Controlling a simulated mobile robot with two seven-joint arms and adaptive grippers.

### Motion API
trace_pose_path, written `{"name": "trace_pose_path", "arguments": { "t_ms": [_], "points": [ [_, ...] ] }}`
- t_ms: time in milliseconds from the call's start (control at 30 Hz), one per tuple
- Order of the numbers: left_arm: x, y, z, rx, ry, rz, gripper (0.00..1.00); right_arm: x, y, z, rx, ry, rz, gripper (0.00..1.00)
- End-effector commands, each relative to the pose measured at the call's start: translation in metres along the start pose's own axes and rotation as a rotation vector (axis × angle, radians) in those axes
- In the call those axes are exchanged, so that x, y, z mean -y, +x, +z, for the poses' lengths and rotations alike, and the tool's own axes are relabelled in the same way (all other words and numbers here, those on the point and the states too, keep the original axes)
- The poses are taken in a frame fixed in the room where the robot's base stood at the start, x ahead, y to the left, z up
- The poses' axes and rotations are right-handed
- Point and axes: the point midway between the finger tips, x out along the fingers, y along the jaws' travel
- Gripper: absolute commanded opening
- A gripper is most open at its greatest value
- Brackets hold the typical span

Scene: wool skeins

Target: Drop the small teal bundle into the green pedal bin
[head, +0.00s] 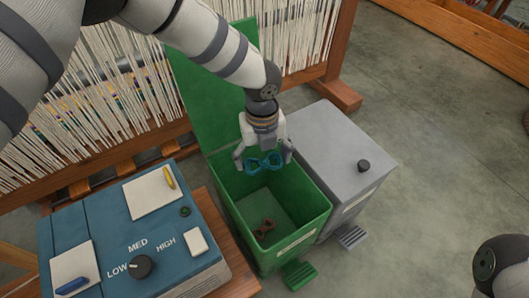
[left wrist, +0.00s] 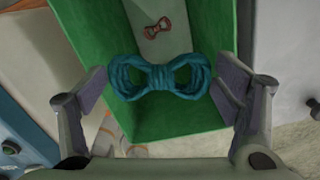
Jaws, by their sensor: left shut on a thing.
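The small teal bundle (head: 263,163) is a figure-eight skein with a pinched middle. My left gripper (head: 264,160) is shut on it, one finger at each end of the bundle. In the left wrist view the teal bundle (left wrist: 160,77) spans between the two fingers. The green pedal bin (head: 309,232) stands with its lid up and its mouth open. The bundle hangs over the bin's opening, towards its back. My right gripper is not in view.
A grey pedal bin (head: 327,150) with its lid down stands right beside the green one. A blue box with a dial (head: 125,240) is at the left. A wooden loom with white threads (head: 100,130) stands behind. Open floor lies to the right.

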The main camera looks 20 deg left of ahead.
Motion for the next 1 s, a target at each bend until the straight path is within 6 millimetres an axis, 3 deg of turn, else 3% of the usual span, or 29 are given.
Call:
{"name": "trace_pose_path", "arguments": {
  "t_ms": [100, 300, 500, 533, 600, 1000],
  "points": [
    [-0.001, 0.025, -0.001, -0.005, 0.001, 0.005, 0.69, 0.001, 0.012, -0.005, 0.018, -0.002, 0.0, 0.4],
    [-0.001, 0.045, -0.001, -0.004, 0.0, 0.003, 0.69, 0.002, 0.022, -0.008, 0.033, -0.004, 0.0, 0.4],
    [0.0, 0.043, -0.001, -0.001, 0.0, 0.001, 0.69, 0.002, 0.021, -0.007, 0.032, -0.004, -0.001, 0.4],
    [0.0, 0.043, -0.001, -0.001, 0.0, 0.001, 0.85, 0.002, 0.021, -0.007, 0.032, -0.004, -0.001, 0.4],
    [0.0, 0.043, -0.001, -0.001, 0.0, 0.001, 1.0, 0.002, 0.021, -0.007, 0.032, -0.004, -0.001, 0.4],
    [0.0, 0.039, 0.0, 0.0, 0.0, 0.0, 1.0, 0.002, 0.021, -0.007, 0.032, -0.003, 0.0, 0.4]
  ]
}}
